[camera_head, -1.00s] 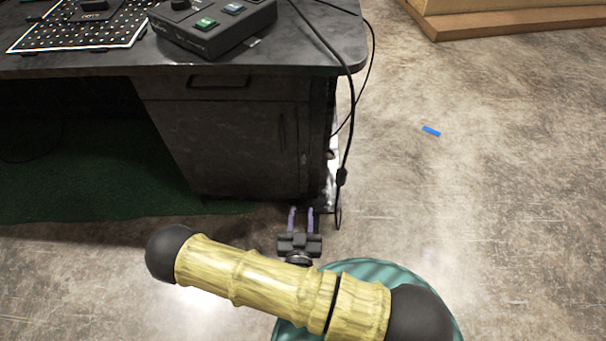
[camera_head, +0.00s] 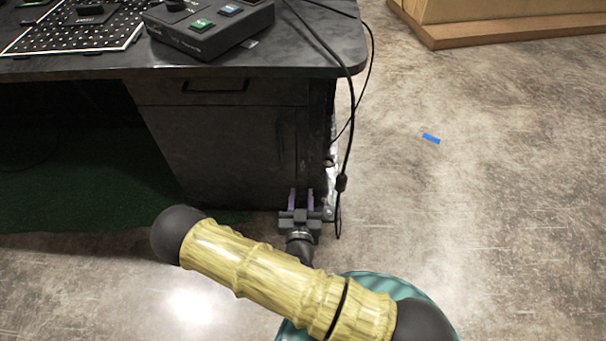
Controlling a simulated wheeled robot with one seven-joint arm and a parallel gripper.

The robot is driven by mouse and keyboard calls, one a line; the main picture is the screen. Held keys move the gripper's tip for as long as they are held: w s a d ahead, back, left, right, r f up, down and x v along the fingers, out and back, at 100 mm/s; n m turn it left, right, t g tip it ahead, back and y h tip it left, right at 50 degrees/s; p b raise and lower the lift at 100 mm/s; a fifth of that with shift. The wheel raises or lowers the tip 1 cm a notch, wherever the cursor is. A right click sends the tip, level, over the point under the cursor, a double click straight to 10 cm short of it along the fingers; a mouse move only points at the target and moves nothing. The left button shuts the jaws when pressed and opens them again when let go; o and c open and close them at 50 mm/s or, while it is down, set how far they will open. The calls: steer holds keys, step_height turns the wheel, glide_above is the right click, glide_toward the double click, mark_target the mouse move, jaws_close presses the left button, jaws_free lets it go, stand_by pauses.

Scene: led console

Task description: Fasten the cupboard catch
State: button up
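The dark cupboard (camera_head: 225,145) stands under the desk's right end, with a drawer handle (camera_head: 215,85) above its door. The door looks closed or nearly so; I cannot tell if it is flush. A small catch-like piece (camera_head: 329,161) shows at the cupboard's right edge, but it is too small to tell how it is set. My gripper (camera_head: 301,198) is low in front of the cupboard's lower right corner. Its two purple fingers are apart with nothing seen between them. I cannot tell whether the fingertips touch the door.
A black cable (camera_head: 349,130) hangs down the desk's right side, close to the right of my gripper. A control box (camera_head: 210,28) with buttons and a perforated board (camera_head: 75,30) sit on the desktop (camera_head: 300,60).

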mark_target(302, 167)
steer(key=w+b, duration=0.2)
steer(key=w, duration=0.6)
steer(key=shift+w+f+b, duration=0.1)
steer(key=shift+b, duration=0.25)
steer(key=shift+w+d, duration=0.1)
steer(key=shift+w, duration=0.2)
jaws_close()
